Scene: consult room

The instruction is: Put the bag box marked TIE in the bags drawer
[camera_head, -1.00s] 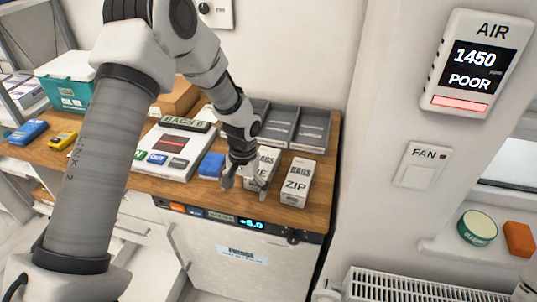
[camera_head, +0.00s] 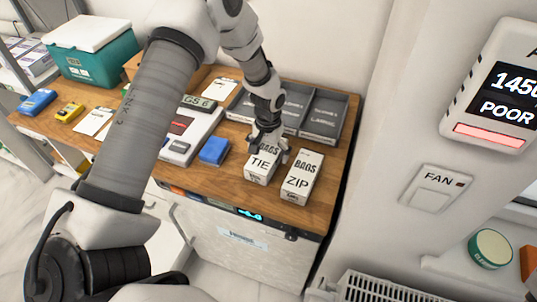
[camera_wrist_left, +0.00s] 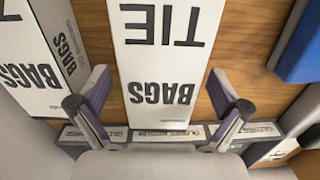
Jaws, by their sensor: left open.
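The white bag box marked TIE (camera_head: 261,168) stands upright on the wooden counter, left of the similar ZIP box (camera_head: 300,181). My left gripper (camera_head: 267,150) is open at the top of the TIE box in the head view. In the left wrist view, the TIE box (camera_wrist_left: 165,55) lies ahead between the spread fingers of my left gripper (camera_wrist_left: 160,100), with a visible gap on both sides. The ZIP box (camera_wrist_left: 30,60) shows at the left there. My right gripper is not in view.
A grey compartment tray (camera_head: 329,118) stands behind the boxes. A blue block (camera_head: 214,151) and a white device (camera_head: 184,137) are to the left. A teal cooler (camera_head: 97,55) is at the far left. A wall and radiator (camera_head: 385,288) bound the right.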

